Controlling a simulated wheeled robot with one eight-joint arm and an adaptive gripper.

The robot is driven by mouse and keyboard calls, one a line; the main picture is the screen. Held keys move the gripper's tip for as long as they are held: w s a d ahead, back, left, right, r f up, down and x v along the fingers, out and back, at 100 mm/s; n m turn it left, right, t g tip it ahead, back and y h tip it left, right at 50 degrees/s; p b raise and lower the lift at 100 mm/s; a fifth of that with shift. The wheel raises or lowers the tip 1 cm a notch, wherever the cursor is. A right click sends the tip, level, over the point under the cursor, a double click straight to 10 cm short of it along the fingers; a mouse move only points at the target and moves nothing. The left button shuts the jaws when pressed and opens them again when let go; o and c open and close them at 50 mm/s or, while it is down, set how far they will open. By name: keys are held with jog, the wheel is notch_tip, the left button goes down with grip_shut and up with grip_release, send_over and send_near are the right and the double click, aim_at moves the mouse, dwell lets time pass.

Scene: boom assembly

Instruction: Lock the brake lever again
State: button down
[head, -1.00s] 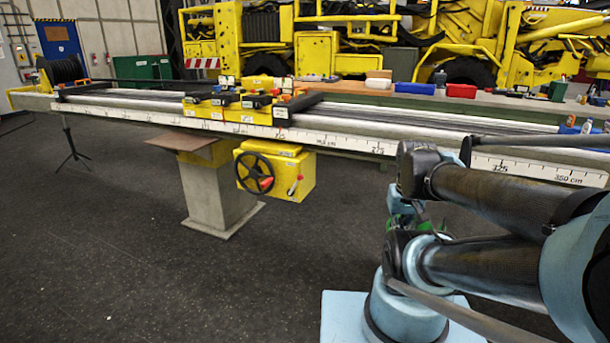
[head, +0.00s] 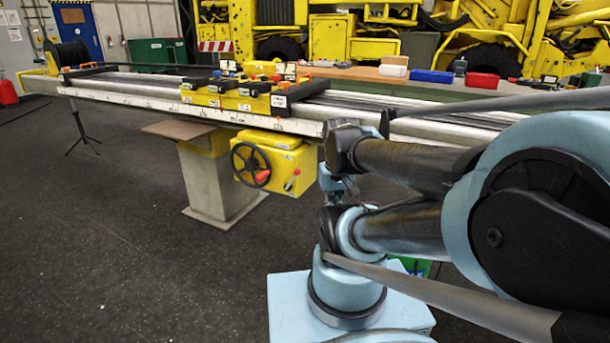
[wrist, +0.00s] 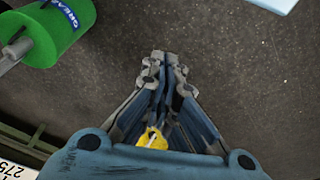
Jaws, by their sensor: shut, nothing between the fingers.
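The brake lever (head: 292,180) appears to be the short lever with a red-orange end on the front of the yellow box (head: 283,150) under the beam. It slants and is small, so its exact setting is unclear. A black handwheel (head: 250,164) with a red knob sits to its left on the same box. My gripper (wrist: 168,56) is shut and empty in the wrist view, over dark floor. The lever is not in the wrist view. A small yellow piece (wrist: 152,138) shows among the finger links. In the head view my arm hides the fingertips, right of the box.
The long beam (head: 222,114) on its pedestal (head: 215,182) runs across the head view. A green grease cylinder (wrist: 62,32) is at upper left in the wrist view, close to my gripper. A tripod (head: 80,130) stands far left. Floor before the box is clear.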

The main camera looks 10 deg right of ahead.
jog(key=w+r+m, duration=0.5)
jog(key=w+m, duration=0.2)
jog(key=w, duration=0.1)
jog(key=w+d+f+m+y, duration=0.2)
jog(key=w+m+y, duration=0.1)
jog(key=w+m, duration=1.4)
jog(key=w+d+f+m, duration=0.3)
jog(key=w+f, duration=0.2)
jog(key=w, duration=0.7)
jog(key=w+a+f, duration=0.5)
jog(key=f, duration=0.4)
jog(key=shift+w+a+t, duration=0.2)
jog(key=shift+a+t, duration=0.1)
